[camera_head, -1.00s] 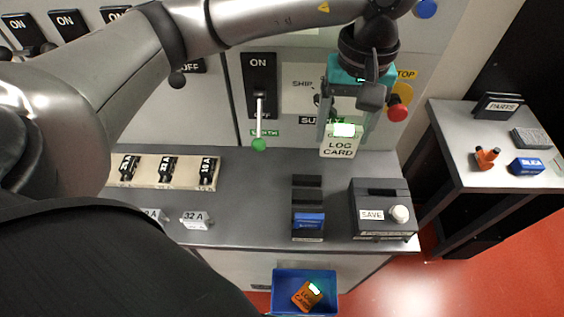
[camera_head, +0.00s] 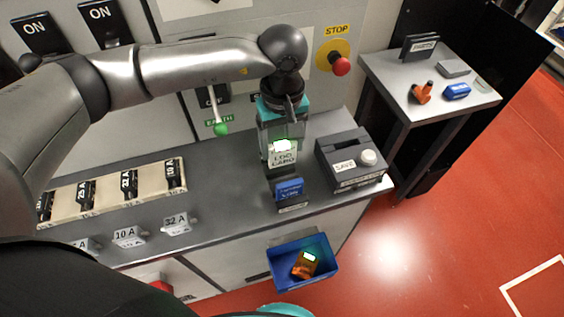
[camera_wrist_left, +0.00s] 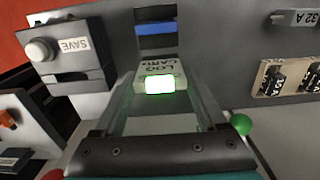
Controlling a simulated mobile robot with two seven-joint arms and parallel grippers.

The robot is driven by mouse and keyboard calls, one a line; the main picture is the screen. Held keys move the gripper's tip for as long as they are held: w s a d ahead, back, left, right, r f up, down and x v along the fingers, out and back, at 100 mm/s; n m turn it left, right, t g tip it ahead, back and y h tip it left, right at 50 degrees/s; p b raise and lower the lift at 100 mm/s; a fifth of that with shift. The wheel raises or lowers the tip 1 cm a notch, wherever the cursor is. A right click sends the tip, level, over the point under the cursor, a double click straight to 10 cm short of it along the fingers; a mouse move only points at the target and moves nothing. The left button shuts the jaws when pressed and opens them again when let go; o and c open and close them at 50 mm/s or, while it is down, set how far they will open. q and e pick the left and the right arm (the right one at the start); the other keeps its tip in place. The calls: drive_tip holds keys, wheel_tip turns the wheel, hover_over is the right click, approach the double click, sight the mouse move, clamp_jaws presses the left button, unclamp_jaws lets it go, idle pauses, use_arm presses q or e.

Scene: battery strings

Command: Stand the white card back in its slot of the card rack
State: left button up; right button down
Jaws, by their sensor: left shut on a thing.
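The white card (camera_head: 283,156), printed LOG CARD with a bright lit patch, is between the fingers of my left gripper (camera_head: 281,142), which is shut on it. It also shows in the left wrist view (camera_wrist_left: 160,68). The dark card rack (camera_head: 292,207) stands on the grey bench top with a blue card (camera_head: 289,188) in its front part. The white card is at the rear side of the rack; I cannot tell whether its lower edge is inside a slot. A teal piece (camera_head: 285,311) at the bottom edge looks like my right gripper's body; its fingers are hidden.
A dark SAVE box (camera_head: 352,146) stands close to the right of the rack. A green-tipped lever (camera_head: 221,129) hangs left of my left gripper. A side table (camera_head: 383,75) stands at right.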

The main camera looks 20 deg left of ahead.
sight(282, 164)
use_arm(q)
wheel_tip(282, 164, down, 7)
drive_tip(key=shift+f, duration=0.1)
idle(0.3)
drive_tip(key=o, duration=1.3)
